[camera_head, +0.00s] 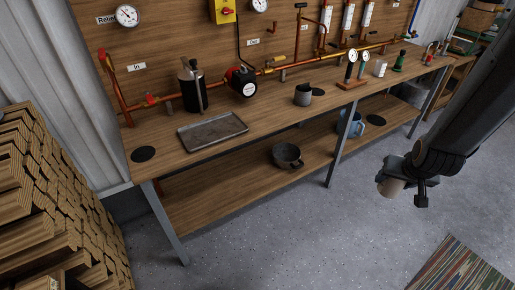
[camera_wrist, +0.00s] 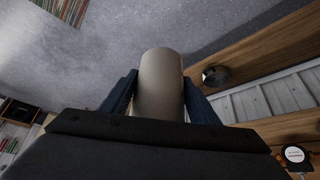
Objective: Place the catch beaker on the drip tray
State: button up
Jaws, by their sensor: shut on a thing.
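My gripper (camera_head: 404,184) is at the right of the head view, out over the floor in front of the workbench. It is shut on a plain beige cylinder, which I take for the catch beaker (camera_head: 391,189). In the wrist view the catch beaker (camera_wrist: 160,82) stands out between the two dark blue fingers; its inside is hidden. The drip tray (camera_head: 212,132), a shallow grey rectangular tray, lies on the bench top toward the left. It looks empty. My gripper is well to the right of the tray and apart from it.
The wooden workbench (camera_head: 172,158) carries a dark cylinder (camera_head: 192,88) behind the tray, a pump (camera_head: 241,83), a grey mug (camera_head: 303,96) and a gauge stand (camera_head: 352,80). Copper pipes run along its back. A dark pot (camera_head: 287,155) is on the lower shelf. Stacked firewood (camera_head: 50,200) stands left.

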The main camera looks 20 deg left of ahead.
aim_at(212, 131)
jog(key=k, duration=0.35)
jog(key=u, duration=1.9)
jog(key=i, duration=0.1)
jog(key=z, duration=0.25)
